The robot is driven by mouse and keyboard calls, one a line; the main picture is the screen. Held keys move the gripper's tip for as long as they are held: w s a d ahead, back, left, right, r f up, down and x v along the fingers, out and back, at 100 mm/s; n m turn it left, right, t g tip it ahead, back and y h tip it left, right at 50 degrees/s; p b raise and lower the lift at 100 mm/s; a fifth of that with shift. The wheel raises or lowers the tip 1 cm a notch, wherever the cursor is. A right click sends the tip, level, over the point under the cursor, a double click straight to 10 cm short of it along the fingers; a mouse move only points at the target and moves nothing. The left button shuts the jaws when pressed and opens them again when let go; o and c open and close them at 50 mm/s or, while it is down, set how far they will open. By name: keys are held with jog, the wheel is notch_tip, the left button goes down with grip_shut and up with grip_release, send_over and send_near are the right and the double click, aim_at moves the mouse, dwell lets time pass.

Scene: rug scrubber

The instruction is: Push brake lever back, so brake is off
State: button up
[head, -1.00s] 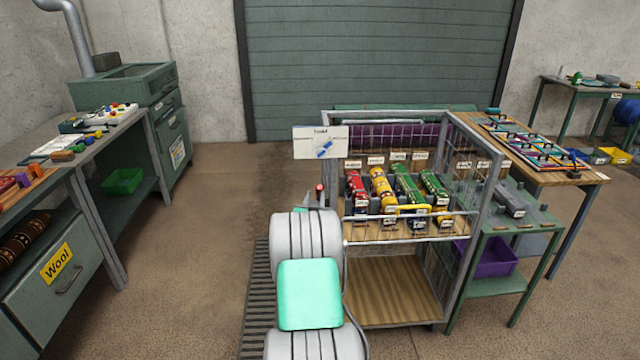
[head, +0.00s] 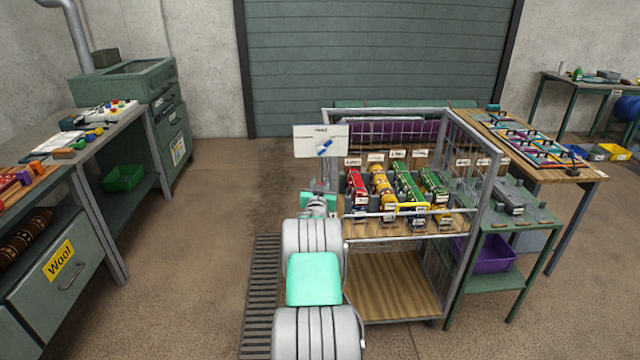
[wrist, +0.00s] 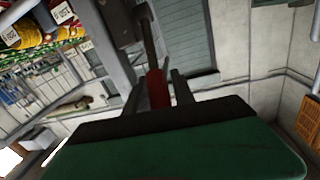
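The brake lever shows in the wrist view as a red grip (wrist: 157,88) on a grey metal rod, at the left front post of the cart (head: 395,322). My gripper (wrist: 158,88) has its two dark fingers on either side of the red grip, with narrow gaps showing, so it looks open around the lever. In the head view my gripper (head: 318,196) is at the cart's left front corner, below the sign (head: 320,141), and my arm and gripper hide the lever there.
The cart's upper shelf holds several colourful rolls (head: 410,190) behind a rail. A green side table (head: 505,215) stands right of the cart. A workbench with a drawer marked Wool (head: 57,262) is at the left. Open floor (head: 205,215) lies between bench and cart.

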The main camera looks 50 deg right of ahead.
grip_shut()
dwell(1.3)
